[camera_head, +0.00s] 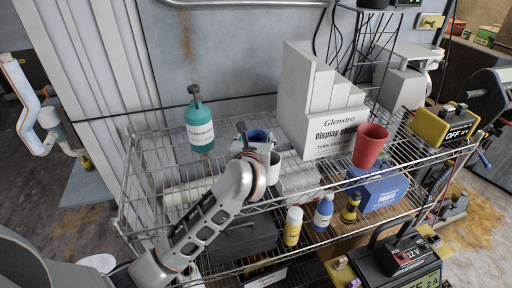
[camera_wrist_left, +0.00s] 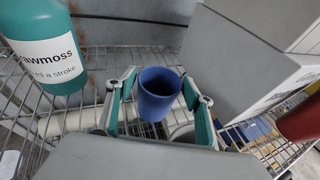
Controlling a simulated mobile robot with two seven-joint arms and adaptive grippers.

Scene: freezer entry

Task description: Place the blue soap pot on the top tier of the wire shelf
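The blue soap pot (camera_head: 257,136) shows just beyond my left wrist in the head view. In the left wrist view the blue pot (camera_wrist_left: 157,95) is upright between the two fingertips. My left gripper (camera_head: 254,133) reaches in over the top tier of the wire shelf (camera_head: 128,188), with a finger on each side of the pot. In the left wrist view the fingers of the left gripper (camera_wrist_left: 159,80) appear to close on it. Whether the pot's base touches the wires is hard to tell. My right gripper is not in view.
A teal bottle (camera_head: 199,122) stands left of the pot. A white display box (camera_head: 318,105) stands close on the right, with a red cup (camera_head: 370,145) beyond. White rolls (camera_head: 188,192) lie below. A yellow bottle (camera_head: 293,226) and blue box (camera_head: 380,191) sit lower.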

